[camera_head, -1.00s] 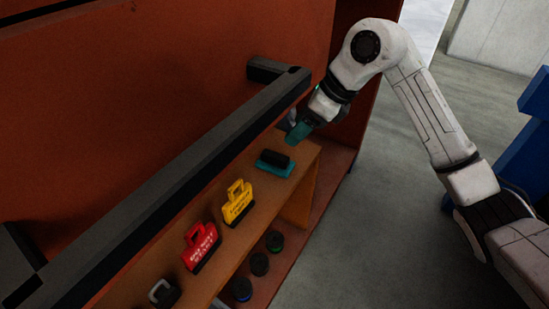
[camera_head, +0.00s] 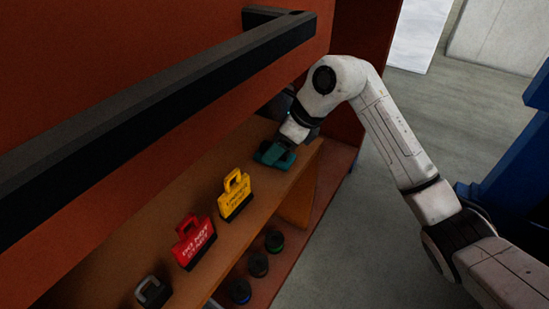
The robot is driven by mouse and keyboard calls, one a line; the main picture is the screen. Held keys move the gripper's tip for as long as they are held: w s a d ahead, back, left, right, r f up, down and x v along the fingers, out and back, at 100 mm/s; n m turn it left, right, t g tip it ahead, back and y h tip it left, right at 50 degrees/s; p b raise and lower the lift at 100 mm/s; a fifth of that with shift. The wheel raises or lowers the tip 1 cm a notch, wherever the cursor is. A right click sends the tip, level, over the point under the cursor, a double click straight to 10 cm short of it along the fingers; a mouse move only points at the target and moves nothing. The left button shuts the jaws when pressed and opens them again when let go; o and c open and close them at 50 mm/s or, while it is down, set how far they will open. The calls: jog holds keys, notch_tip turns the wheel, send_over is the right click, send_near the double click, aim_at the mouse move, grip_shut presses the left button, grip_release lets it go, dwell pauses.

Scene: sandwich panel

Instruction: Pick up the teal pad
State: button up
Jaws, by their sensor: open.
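The teal pad (camera_head: 262,157) lies on the upper wooden shelf, near its far end, and is partly covered by my gripper (camera_head: 277,151). My gripper points down at the pad from above and its fingertips are at the pad's black top. The gripper is open, with its fingers close around or touching the top; the exact contact is too small to tell.
A yellow tag (camera_head: 235,197), a red tag (camera_head: 194,241) and a grey-black padlock-like item (camera_head: 152,291) stand along the same shelf. Several dark round items (camera_head: 258,265) sit on the lower shelf. A long black bar (camera_head: 150,125) runs across the orange panel above the shelf. Open floor lies right.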

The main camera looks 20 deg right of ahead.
jog(key=shift+r, duration=0.1)
grip_shut()
dwell(0.4)
jog(key=shift+d+r+p, duration=0.1)
jog(key=shift+r+p, duration=0.3)
jog(key=shift+p, duration=0.25)
jog(key=s+d+p, duration=0.2)
jog(key=s+d, duration=1)
jog(key=d, duration=0.1)
jog(key=shift+s+f, duration=0.1)
